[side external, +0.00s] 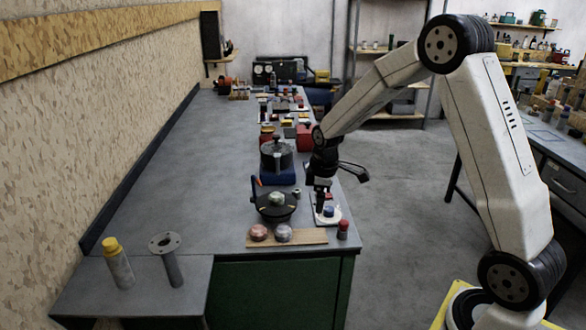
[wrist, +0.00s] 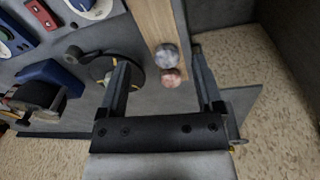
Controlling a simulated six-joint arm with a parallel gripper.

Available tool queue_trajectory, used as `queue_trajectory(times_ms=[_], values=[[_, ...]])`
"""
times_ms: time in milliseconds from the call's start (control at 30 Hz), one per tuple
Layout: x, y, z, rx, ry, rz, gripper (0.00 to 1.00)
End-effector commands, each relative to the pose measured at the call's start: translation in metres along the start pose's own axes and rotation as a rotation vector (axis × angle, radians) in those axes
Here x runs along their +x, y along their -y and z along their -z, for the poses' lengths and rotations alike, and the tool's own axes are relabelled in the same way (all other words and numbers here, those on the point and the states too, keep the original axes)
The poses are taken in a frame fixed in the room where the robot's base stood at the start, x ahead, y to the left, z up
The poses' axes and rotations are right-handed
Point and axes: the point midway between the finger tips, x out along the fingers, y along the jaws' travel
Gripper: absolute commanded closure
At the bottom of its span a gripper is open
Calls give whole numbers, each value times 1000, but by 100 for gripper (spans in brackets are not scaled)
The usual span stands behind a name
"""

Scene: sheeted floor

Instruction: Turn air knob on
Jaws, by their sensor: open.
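No label shows which part is the air knob. A wooden board (side external: 290,237) at the bench's near end carries a reddish round knob (side external: 258,232) and a grey round knob (side external: 283,233). In the wrist view, the grey knob (wrist: 167,55) and reddish knob (wrist: 170,77) appear between the fingers. Beside the board is a black disc (side external: 268,211) with a pale green knob and a lever. A blue knob (side external: 328,211) sits on a white plate to its right.
A small red-topped piece (side external: 343,229) stands at the bench's right edge. A dark cylinder on a blue base (side external: 277,178) is farther back. A yellow-capped bottle (side external: 117,262) and a flanged post (side external: 168,262) stand at the left front. The bench's left part is clear.

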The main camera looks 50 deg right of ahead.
Motion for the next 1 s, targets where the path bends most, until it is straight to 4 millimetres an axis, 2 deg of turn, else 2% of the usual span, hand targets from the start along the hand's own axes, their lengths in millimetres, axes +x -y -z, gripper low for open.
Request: queue_trajectory(times_ms=[33,200,400,600,1000], values=[[6,-16,-2,-37,8,8,16],[22,-61,-11,-186,29,37,16],[38,-100,-24,-328,39,66,16],[45,-114,-31,-392,42,80,16],[53,-114,-32,-397,42,82,16]])
